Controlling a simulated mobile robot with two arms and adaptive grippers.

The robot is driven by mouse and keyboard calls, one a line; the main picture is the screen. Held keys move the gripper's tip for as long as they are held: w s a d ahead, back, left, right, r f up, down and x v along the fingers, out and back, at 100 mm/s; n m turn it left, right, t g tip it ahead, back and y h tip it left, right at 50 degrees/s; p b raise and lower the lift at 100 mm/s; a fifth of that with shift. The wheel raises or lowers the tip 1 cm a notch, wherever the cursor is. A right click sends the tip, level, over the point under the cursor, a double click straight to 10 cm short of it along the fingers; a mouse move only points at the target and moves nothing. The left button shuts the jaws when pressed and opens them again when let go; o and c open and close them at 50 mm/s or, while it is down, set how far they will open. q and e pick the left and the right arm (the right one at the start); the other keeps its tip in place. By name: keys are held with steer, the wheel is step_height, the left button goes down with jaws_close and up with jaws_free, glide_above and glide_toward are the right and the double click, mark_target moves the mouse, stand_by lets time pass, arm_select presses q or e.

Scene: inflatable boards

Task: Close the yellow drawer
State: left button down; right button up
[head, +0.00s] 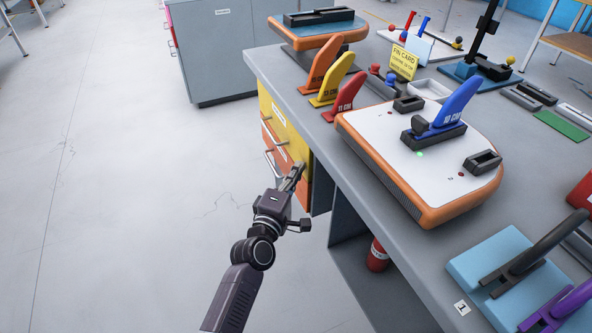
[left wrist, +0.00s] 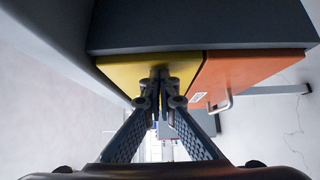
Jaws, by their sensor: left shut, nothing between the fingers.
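The yellow drawer (head: 293,134) is in the desk's side, just below the top, in the head view. Its front sits close to the cabinet; I cannot tell whether a small gap is left. My left gripper (head: 292,178) is shut and empty, with its fingertips at the lower right part of the yellow front. In the left wrist view the shut fingers (left wrist: 162,85) point at the yellow front (left wrist: 125,75) and overlap it; contact is not clear. The orange drawer (left wrist: 245,72) with a silver handle lies beside it in that view. My right gripper is not in view.
The grey desk (head: 330,150) carries a white and orange board (head: 385,140), several coloured fins and a light blue board (head: 485,262). A red cylinder (head: 377,256) stands under the desk. The floor (head: 120,200) to the left is clear. A grey cabinet (head: 225,55) stands behind.

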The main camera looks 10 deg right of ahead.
arm_select(q)
steer(key=shift+s+d+r, duration=0.1)
steer(key=shift+d, duration=0.15)
steer(key=v, duration=1.2)
steer(key=shift+a, duration=0.2)
